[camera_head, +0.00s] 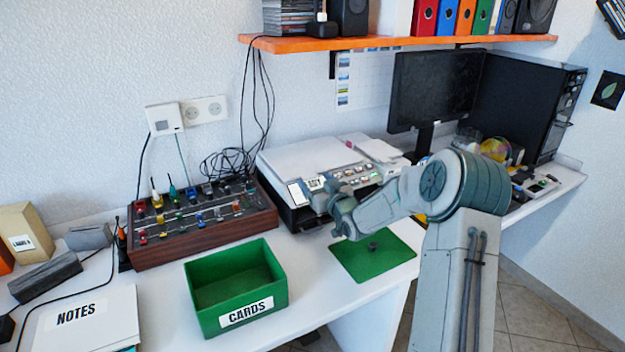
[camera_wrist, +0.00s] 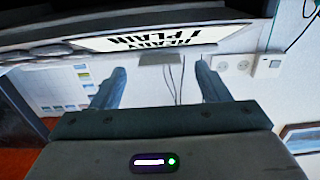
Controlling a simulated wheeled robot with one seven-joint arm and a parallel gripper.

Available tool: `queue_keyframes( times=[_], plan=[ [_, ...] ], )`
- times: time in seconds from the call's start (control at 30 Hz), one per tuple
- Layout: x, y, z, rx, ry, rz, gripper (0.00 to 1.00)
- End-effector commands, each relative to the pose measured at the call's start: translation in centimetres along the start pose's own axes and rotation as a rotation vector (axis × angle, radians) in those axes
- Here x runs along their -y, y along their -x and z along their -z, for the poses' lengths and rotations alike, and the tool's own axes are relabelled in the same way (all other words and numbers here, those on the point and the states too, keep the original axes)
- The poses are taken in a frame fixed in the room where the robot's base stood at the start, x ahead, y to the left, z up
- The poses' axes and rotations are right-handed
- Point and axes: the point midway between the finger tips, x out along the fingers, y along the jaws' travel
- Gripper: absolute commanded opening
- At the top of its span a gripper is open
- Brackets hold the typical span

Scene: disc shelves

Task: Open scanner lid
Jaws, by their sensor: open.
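The scanner (camera_head: 285,160) is a pale flatbed machine on the desk, with its broad white lid (camera_head: 315,155) lying flat and shut. Its front panel has a small display and several buttons. The display (camera_wrist: 160,40) reads "READY 1 PLAIN" upside down in the wrist view. A small grey tab (camera_wrist: 159,58) shows beside the display, between my two fingers in that picture. My gripper (camera_head: 342,208) is in front of the scanner's front edge. In the wrist view my gripper (camera_wrist: 158,75) is open with nothing between its fingers; I cannot tell whether it touches the tab.
A green CARDS box (camera_head: 235,290) stands at the front of the desk. A button board (camera_head: 195,222) is left of the scanner. A green mat (camera_head: 372,258) with a small dark object lies below my gripper. A monitor (camera_head: 435,90) and an orange shelf (camera_head: 400,42) are behind.

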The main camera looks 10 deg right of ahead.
Motion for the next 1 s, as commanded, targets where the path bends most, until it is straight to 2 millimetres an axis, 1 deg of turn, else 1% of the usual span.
queue_keyframes(
  times=[0.03,0.2,0.33,0.57,0.6,0.67,0.7,0.77,0.8,0.83,1.0],
  plan=[
    [0.1,-0.7,0.0,0.000,-0.001,0.001,0.69],
    [0.0,-2.1,0.0,0.000,0.000,0.000,0.69],
    [0.0,-2.5,0.0,0.001,0.001,0.000,0.69],
    [0.0,-2.6,0.0,0.001,0.001,0.000,0.69],
    [0.0,-2.6,0.0,0.001,0.001,0.000,0.64],
    [0.0,-2.6,0.0,0.001,0.001,0.000,0.47],
    [0.0,-2.6,0.0,0.001,0.001,0.000,0.36],
    [0.0,-2.6,0.0,0.001,0.001,0.000,0.19],
    [0.0,-2.6,0.0,0.001,0.001,0.000,0.08],
    [0.0,-2.6,0.0,0.001,0.001,0.000,0.06],
    [-0.2,-2.5,0.3,0.007,0.001,-0.003,0.06]
  ],
)
